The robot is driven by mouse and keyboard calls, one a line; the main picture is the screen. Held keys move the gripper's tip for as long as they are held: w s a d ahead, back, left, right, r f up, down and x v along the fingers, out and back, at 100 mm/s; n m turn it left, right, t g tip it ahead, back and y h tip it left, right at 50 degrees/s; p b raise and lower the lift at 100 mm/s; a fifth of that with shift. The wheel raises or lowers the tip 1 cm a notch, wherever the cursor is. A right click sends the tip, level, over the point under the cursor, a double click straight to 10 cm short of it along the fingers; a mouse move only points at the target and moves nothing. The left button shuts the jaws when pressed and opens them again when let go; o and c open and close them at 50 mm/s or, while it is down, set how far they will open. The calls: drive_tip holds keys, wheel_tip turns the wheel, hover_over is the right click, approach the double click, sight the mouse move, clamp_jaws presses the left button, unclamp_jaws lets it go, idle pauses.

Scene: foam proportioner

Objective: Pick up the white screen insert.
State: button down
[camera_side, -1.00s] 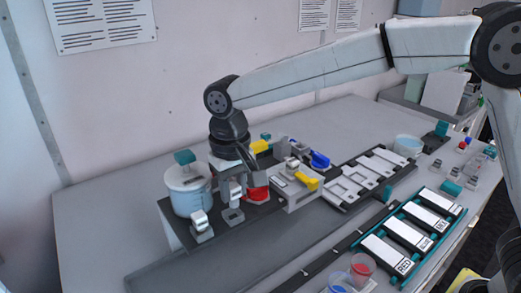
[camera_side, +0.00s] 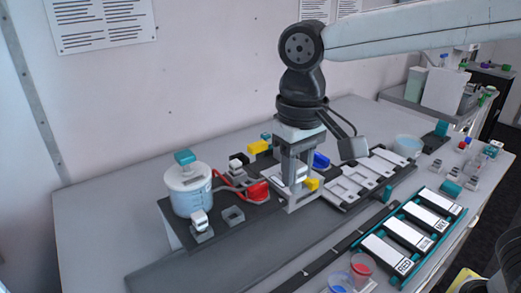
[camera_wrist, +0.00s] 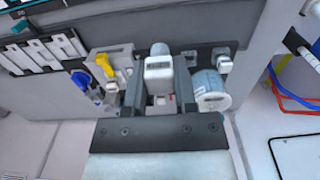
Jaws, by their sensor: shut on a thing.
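My gripper (camera_side: 298,172) points down over the grey block with the yellow handle. It is shut on the white screen insert (camera_side: 301,174), which shows between its fingers. In the wrist view the insert (camera_wrist: 158,68) is a small white-topped piece between the two dark fingers of my gripper (camera_wrist: 159,80). The insert's lower end is hard to make out, so I cannot tell whether it touches the grey block (camera_side: 300,202). An empty square grey socket (camera_side: 233,217) stands on the dark plate to the left.
A similar white-topped piece (camera_side: 200,219) sits in a socket at the front left. A white tub (camera_side: 188,192) with a teal knob stands behind it. Yellow (camera_side: 312,184), red (camera_side: 257,191) and blue (camera_side: 320,161) handles crowd around my gripper. Labelled trays (camera_side: 410,235) lie at the right.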

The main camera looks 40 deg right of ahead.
drive_tip(key=shift+s+d+r, duration=0.25)
drive_tip(key=shift+s+r, duration=0.05)
drive_tip(key=shift+s, duration=0.35)
drive_tip(key=shift+w+d, duration=0.1)
drive_tip(key=shift+w, duration=0.3)
drive_tip(key=w+d+f, duration=0.2)
drive_tip(key=w+d, duration=0.9)
drive_tip(key=w+d+f, duration=0.3)
drive_tip(key=w+d, duration=0.8)
drive_tip(key=d, duration=0.1)
drive_tip(key=shift+w+f, duration=0.35)
drive_tip(key=shift+w, duration=0.05)
drive_tip(key=shift+f, duration=0.1)
